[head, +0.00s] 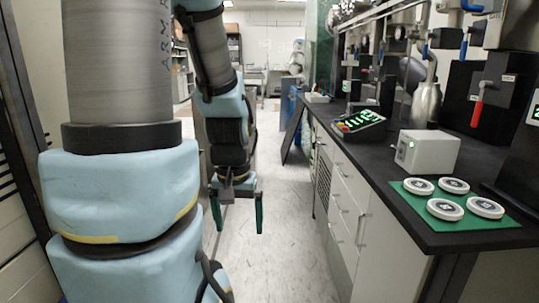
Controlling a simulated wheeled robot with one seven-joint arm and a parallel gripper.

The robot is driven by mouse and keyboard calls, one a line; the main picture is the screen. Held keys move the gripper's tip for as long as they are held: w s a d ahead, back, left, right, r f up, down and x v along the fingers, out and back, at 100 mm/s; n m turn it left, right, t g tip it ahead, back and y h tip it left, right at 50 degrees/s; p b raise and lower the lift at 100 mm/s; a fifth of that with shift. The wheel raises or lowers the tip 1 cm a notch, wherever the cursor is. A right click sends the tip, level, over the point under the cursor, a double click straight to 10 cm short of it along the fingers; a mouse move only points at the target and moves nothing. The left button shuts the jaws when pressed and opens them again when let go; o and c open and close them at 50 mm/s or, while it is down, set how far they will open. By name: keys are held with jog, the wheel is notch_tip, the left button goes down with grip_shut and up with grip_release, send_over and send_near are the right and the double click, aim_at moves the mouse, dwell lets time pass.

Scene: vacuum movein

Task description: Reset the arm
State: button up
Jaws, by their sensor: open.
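My gripper (238,213) hangs at the end of my arm in the head view, left of the black lab counter (405,190). Its two dark green fingers point down and stand apart with nothing between them. It is over the aisle floor and touches nothing that I can see. My arm's large blue and grey links fill the left of the view and hide what is behind them.
The counter carries a green mat (481,220) with several round white discs, a white box (428,151) and a device with green lit displays (361,121). White drawers (345,187) line its front. The aisle floor (280,235) is clear. A dark panel (294,130) leans farther back.

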notch_tip(320, 180, up, 14)
jog(key=p, duration=1.1)
jog(key=shift+c, duration=0.3)
